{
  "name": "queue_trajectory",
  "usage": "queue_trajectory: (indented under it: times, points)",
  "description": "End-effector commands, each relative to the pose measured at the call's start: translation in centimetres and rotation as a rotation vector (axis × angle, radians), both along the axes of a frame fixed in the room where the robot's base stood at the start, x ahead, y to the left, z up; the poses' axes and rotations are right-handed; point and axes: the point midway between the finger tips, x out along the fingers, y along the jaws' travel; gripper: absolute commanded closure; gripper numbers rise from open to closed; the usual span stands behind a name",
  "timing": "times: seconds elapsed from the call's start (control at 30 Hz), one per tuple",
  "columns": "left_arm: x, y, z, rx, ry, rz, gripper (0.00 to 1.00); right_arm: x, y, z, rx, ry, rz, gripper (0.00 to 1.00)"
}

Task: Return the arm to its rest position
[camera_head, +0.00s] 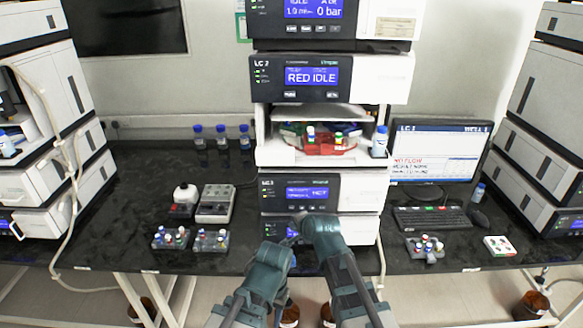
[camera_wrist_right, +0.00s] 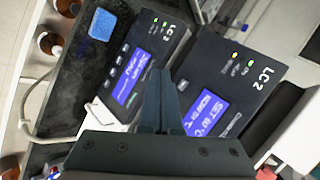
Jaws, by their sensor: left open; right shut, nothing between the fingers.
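My right arm reaches in front of the lower modules of the middle column stack (camera_head: 350,232). Its gripper (camera_head: 297,229) points left at the lower screen modules. In the right wrist view the right fingers (camera_wrist_right: 158,95) are together with nothing between them, in front of two tilted LC 2 panels with blue screens (camera_wrist_right: 205,112). My left gripper (camera_head: 277,250) is lower, in front of the stack's base near the bench edge. It is small and partly hidden by its own teal wrist; I see nothing held in it. The two arms are close together.
The black bench (camera_head: 120,200) carries vial racks (camera_head: 209,240) at left and another rack (camera_head: 425,249) at right. A keyboard (camera_head: 432,218) and monitor (camera_head: 437,152) stand right of the stack. A red tray (camera_head: 330,148) sits in the stack's open bay. Brown bottles (camera_head: 533,305) are below.

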Motion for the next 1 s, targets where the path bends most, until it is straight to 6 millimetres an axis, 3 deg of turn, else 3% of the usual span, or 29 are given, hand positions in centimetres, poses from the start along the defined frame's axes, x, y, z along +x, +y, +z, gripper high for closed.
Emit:
queue_trajectory:
  times: [0.17,0.4,0.7,0.83,1.0]
  points:
    - [0.0,0.0,0.0,0.000,0.000,0.000,0.50,-2.2,-2.6,-1.7,-0.142,0.055,0.087,1.00]
    - [0.0,0.0,0.0,0.000,0.000,0.000,0.50,-9.4,-9.5,-5.6,-0.497,0.256,0.419,1.00]
    - [0.0,0.0,0.0,0.000,0.000,0.000,0.50,-16.2,-14.6,-7.3,-0.677,0.439,0.738,1.00]
    - [0.0,0.0,0.0,0.000,0.000,0.000,0.50,-19.0,-16.4,-7.5,-0.714,0.507,0.866,1.00]
    - [0.0,0.0,0.0,0.000,0.000,0.000,0.50,-20.0,-13.2,-7.6,-0.749,0.515,0.956,1.00]
